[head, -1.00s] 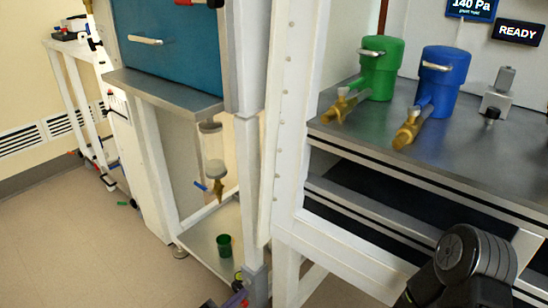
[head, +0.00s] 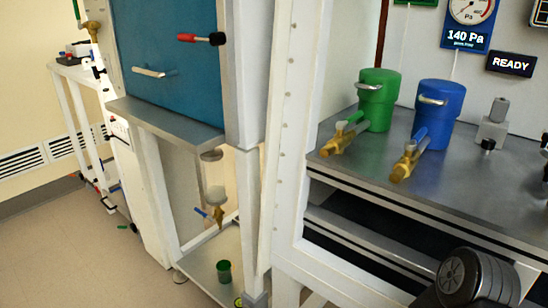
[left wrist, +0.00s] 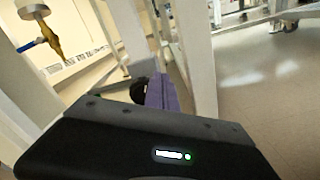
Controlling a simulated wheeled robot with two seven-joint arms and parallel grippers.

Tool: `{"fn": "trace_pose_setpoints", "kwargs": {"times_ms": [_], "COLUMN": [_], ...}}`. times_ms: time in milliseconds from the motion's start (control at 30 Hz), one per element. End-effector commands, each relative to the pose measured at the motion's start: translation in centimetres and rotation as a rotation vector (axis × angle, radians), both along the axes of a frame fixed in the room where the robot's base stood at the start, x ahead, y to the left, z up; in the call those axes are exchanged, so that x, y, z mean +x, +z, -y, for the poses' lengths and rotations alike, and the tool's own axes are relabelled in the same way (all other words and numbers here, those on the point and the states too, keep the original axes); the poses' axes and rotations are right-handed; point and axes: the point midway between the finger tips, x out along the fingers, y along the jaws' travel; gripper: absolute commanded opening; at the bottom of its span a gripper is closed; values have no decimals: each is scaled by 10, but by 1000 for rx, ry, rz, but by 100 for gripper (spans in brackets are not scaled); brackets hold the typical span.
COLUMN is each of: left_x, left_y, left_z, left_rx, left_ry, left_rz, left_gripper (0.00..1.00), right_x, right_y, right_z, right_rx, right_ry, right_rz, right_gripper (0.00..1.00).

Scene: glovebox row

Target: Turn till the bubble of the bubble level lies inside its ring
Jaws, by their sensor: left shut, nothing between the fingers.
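I cannot make out the bubble level, its ring or its bubble in either view. My left gripper (left wrist: 160,92) shows in the left wrist view as a purple finger part beyond the dark wrist housing; it is shut and empty, with white frame posts around it. It does not show clearly in the head view. My right gripper is out of view; only a black rounded link of an arm of mine shows at the lower right of the head view.
A green canister (head: 378,98) and a blue canister (head: 437,110) with brass valves stand on a steel bench (head: 440,190). A blue panel (head: 180,75) with a handle is at left, above a steel ledge (head: 165,120). A green cup (head: 223,271) stands on a low shelf.

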Motion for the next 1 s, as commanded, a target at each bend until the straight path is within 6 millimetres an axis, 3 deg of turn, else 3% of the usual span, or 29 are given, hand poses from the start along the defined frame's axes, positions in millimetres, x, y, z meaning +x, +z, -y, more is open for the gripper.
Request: {"fn": "trace_pose_setpoints", "kwargs": {"times_ms": [300,1000], "left_x": [-25,-25], "left_y": [1,0], "left_z": [-20,-21], "left_rx": [-2,-1], "left_ry": [0,0], "left_rz": [-1,-1], "left_gripper": [0,0], "right_x": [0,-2], "right_y": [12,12], "right_z": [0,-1], "right_rx": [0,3], "right_ry": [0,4], "right_rz": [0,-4], "right_gripper": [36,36]}}
